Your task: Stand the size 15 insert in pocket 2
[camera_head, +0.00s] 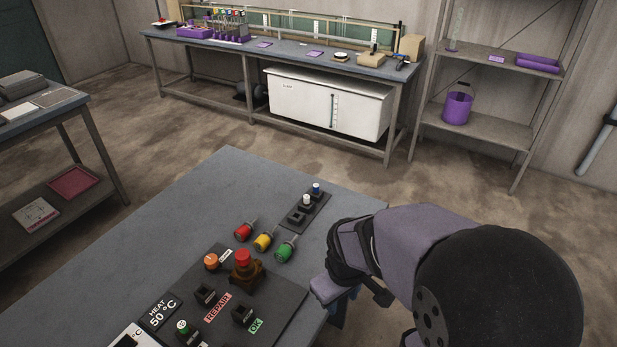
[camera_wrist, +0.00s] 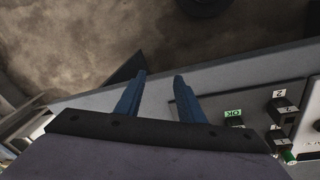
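My gripper (camera_wrist: 162,75) is open, with its two blue fingers apart and nothing between them. In the head view it is low, off the right edge of the worktable, mostly hidden by my arm. A black rack (camera_head: 322,204) holds a white-topped insert (camera_head: 306,200) and a blue-topped insert (camera_head: 316,188), both upright. A green-topped insert (camera_head: 183,327) stands in a holder on the dark board. No size marks are legible, so I cannot tell which insert is size 15. A dark block marked 2 (camera_wrist: 281,104) shows at the right of the wrist view.
A brown fixture with a red knob (camera_head: 243,259) rises from the board, near the REPAIR (camera_head: 217,307) and OK (camera_head: 257,326) labels. The worktable's far left (camera_head: 215,190) is clear.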

